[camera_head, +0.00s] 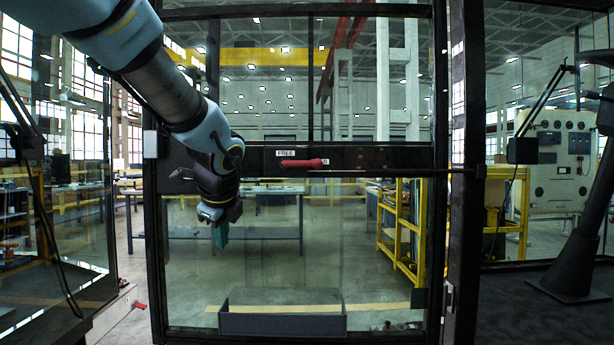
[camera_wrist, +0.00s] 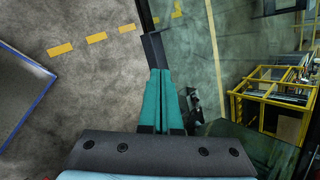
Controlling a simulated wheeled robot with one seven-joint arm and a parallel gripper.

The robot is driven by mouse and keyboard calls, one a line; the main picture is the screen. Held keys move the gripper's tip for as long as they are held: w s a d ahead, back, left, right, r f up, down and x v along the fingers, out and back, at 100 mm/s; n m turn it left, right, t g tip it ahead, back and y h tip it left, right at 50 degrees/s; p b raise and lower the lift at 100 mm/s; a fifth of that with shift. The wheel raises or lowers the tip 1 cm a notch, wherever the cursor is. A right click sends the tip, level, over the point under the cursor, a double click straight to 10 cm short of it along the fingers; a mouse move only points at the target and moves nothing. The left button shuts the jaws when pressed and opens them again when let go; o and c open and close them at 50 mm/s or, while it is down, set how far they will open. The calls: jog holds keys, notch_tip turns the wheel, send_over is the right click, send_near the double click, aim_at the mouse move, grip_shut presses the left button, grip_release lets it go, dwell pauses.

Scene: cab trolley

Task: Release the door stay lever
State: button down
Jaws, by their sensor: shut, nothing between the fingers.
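The lever with a red grip (camera_head: 304,163) lies roughly level on the dark crossbar (camera_head: 375,158) of the glass door. A white "FREE" label (camera_head: 287,153) sits just above its left end, and part of another pale label shows at its right end. My gripper (camera_head: 221,238) hangs fingers down, below the crossbar and left of the lever, apart from it. Its teal fingers also show in the wrist view (camera_wrist: 161,75), pressed together and empty. The lever does not show in the wrist view.
A grey open box (camera_head: 282,322) is low behind the glass. A yellow-framed rack (camera_head: 400,230) stands right of it, also in the wrist view (camera_wrist: 275,100). The door's dark right post (camera_head: 440,230) is beside it. A dark bar (camera_wrist: 153,48) lies just beyond my fingertips.

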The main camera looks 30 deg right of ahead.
jog(key=s+d+r+m+t+h, duration=0.1)
jog(key=s+d+r+m+h, duration=0.1)
jog(key=d+r+m, duration=0.5)
jog(key=m+t+h+b, duration=0.2)
jog(key=m, duration=0.6)
send_near(302, 164)
notch_tip(302, 164, down, 5)
jog(key=s, duration=0.3)
jog(key=shift+w+a, duration=0.1)
jog(key=shift+a, duration=0.2)
jog(key=w+d+p, duration=0.1)
jog(key=w, duration=0.1)
jog(key=w+d+p, duration=0.1)
jog(key=w+d, duration=0.1)
jog(key=w, duration=0.1)
jog(key=w+d+f+p, duration=0.1)
jog(key=w+d, duration=0.1)
jog(key=w, duration=0.1)
jog(key=shift+p, duration=0.35)
